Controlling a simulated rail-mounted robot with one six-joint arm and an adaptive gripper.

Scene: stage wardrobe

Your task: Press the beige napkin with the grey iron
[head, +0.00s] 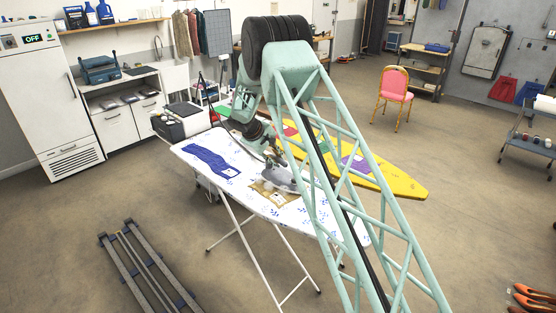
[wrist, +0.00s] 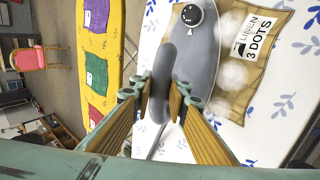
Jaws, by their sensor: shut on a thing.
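The beige napkin (head: 262,194) lies on the white ironing board with blue leaf prints (head: 232,189). In the wrist view the napkin (wrist: 278,68) carries a tag reading "LINEN 3 DOTS". The grey iron (head: 277,178) rests flat over part of the napkin. In the wrist view the iron (wrist: 206,62) covers the napkin's left side, and white steam puffs show along its edge. A round dial (wrist: 193,14) is on the iron. My gripper (wrist: 160,99) is shut on the iron's dark grey handle. The napkin under the iron is hidden.
A blue cloth (head: 212,160) lies on the board's left part. Behind is a yellow board (head: 398,184) with coloured cloths. A dark machine (head: 182,121) stands at the board's far left end. My arm hides the board's right part. Metal rails (head: 146,268) lie on the floor.

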